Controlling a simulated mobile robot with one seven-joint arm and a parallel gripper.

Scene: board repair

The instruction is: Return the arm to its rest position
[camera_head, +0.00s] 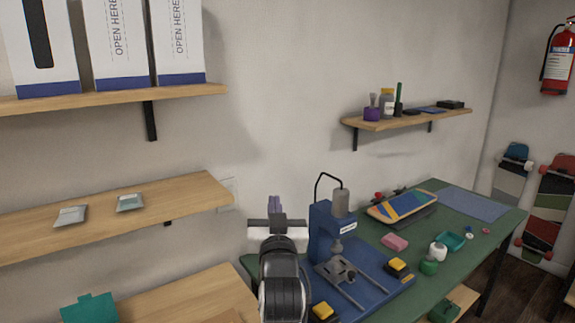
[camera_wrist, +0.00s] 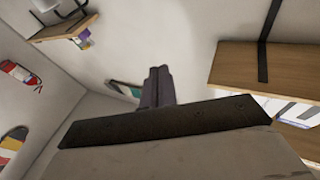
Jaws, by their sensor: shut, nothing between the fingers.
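My gripper (camera_head: 274,204) is raised in front of the wall, left of the blue press in the head view. Its two purple-grey fingers point up and lie together, with nothing between them. In the wrist view the shut fingers (camera_wrist: 158,86) show against the bare wall. My black and white arm rises from the bottom edge of the head view and hides part of the workbench's left end.
The green workbench (camera_head: 385,262) holds a blue press (camera_head: 329,237), a skateboard deck (camera_head: 402,206) and small items. Wooden shelves (camera_head: 120,215) with packets are at left; a small wall shelf (camera_head: 405,120) is at right. A fire extinguisher (camera_head: 559,62) hangs far right.

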